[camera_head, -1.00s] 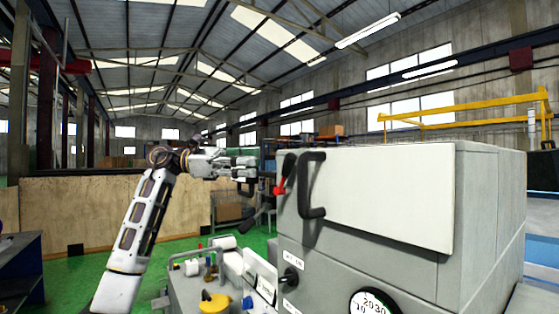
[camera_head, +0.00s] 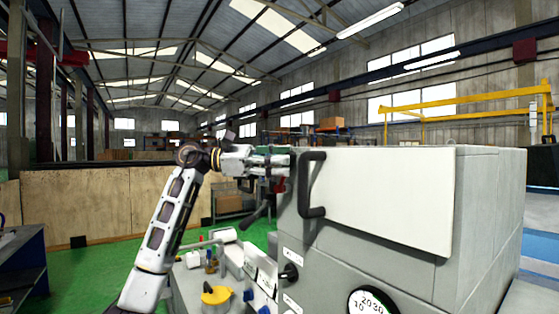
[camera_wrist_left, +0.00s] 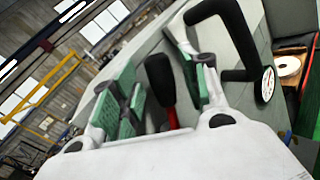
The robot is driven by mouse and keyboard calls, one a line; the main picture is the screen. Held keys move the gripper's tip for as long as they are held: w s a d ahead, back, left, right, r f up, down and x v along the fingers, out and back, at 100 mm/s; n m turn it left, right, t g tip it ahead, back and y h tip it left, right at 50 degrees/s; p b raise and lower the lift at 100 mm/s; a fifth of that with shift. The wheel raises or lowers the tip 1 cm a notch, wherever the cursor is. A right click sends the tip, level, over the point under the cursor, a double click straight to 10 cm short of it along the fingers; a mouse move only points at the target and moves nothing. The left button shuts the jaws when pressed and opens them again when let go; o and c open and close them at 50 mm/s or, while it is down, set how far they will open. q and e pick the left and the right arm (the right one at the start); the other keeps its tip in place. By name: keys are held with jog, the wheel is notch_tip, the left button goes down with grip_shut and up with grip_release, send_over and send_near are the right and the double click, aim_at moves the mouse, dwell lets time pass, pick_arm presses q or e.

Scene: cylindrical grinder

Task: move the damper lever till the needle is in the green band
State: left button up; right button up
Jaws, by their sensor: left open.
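The damper lever, with a black knob on a red shaft, is on the grey grinder's (camera_head: 470,215) upper left edge. In the left wrist view the lever (camera_wrist_left: 160,78) stands between my open left fingers (camera_wrist_left: 158,90), with no clear grip on it. In the head view my left gripper (camera_head: 280,164) hides most of the lever; a bit of red (camera_head: 280,185) shows below it. A round gauge (camera_head: 372,302) with a white face is cut off at the bottom edge. It also shows small in the wrist view (camera_wrist_left: 267,84). Its needle and green band cannot be made out.
A black U-shaped handle (camera_head: 312,205) on the white cover stands close to the right of my left gripper. A black lever (camera_head: 256,215) sticks out below it. A bench with a yellow-topped item (camera_head: 216,295) lies below my arm. Green floor is free at left.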

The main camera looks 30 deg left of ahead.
pick_arm(q)
jog(key=shift+c, duration=0.3)
grip_shut()
jog(key=shift+w+a+r+n+t+h+b, duration=0.2)
jog(key=shift+a+n+t+h+b, duration=0.1)
jog(key=shift+a+n+h+b, duration=0.25)
jog(key=shift+w+a+r+n+t+h+b, duration=0.15)
jog(key=shift+a+n+t+h+b, duration=0.15)
jog(key=shift+n+b, duration=0.3)
jog(key=shift+f, duration=0.1)
